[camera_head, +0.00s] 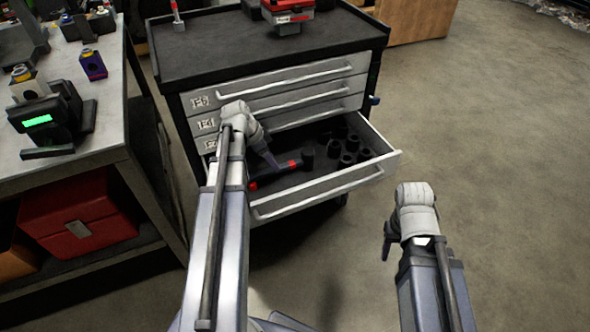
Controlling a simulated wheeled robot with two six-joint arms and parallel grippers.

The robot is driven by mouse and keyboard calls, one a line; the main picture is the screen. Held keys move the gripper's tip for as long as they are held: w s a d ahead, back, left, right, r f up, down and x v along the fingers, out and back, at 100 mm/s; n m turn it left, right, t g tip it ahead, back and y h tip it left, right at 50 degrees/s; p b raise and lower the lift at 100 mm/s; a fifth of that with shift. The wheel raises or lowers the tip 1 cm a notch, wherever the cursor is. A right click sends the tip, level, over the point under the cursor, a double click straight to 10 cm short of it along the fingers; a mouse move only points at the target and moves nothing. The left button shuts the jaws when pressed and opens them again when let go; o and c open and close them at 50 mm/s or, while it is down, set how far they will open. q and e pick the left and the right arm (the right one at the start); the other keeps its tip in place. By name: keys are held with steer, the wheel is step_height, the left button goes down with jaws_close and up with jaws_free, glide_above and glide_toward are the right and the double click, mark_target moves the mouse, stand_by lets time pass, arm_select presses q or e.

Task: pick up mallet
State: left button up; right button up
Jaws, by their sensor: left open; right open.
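The mallet (284,169) lies in the open drawer (322,192) of the tool cabinet. Its handle is black with red parts, and its black head is toward the right. My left gripper (272,163) is over the drawer, pointing down, with its tips at or just above the mallet's handle. I cannot tell if it touches. It is open, and its wrist and fingers hide part of the drawer's left side. My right gripper (387,246) is open and empty, pointing down over the floor to the right of the drawer.
Several black sockets (349,160) stand in the drawer right of the mallet. Closed drawers (300,90) and the black cabinet top (225,50) are above. A workbench (110,130) stands at left, with a red box (85,212) on its lower shelf. The floor at right is clear.

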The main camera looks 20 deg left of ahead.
arm_select(q)
steer(key=shift+b+x, duration=1.2)
steer(key=shift+x, duration=0.15)
steer(key=shift+f, duration=0.1)
steer(key=b+x, duration=0.3)
steer(key=a+b+x, duration=0.1)
steer(key=b+x, duration=0.1)
steer(key=shift+s+f, duration=0.15)
steer(key=shift+f, duration=0.05)
steer(key=shift+r, duration=0.1)
jaws_close()
stand_by(0.4)
